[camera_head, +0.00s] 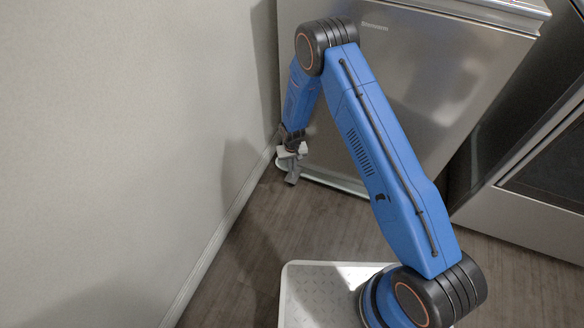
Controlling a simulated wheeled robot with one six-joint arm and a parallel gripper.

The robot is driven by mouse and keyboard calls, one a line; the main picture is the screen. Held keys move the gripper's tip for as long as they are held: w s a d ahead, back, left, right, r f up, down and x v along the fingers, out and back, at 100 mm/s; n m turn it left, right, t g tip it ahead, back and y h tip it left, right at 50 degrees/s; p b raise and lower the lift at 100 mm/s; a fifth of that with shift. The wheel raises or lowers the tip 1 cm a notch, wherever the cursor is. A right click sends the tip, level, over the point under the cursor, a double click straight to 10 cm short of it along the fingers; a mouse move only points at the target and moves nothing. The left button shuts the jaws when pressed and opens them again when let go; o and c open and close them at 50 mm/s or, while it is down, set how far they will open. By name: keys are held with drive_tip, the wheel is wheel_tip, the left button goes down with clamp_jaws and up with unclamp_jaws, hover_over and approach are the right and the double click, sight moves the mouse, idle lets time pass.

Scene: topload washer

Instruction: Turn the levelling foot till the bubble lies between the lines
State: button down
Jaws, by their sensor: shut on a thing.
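A steel-fronted washer (440,70) stands against the wall, with a pale strip along its bottom edge. My blue arm reaches down to its lower left corner. My gripper (291,177) is small in view there, close to the floor, and is shut on the levelling foot. The foot itself is hidden behind the gripper and in the shadow at the corner. I cannot make out a bubble or its lines; only a thin part of the washer's top edge shows.
A plain wall (120,130) with a pale skirting board (205,260) runs close along the left of the gripper. Another steel appliance with a dark panel (555,165) stands at the right.

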drive_tip(key=c, duration=1.9)
unclamp_jaws()
wheel_tip(320, 180, up, 17)
drive_tip(key=shift+r, duration=0.15)
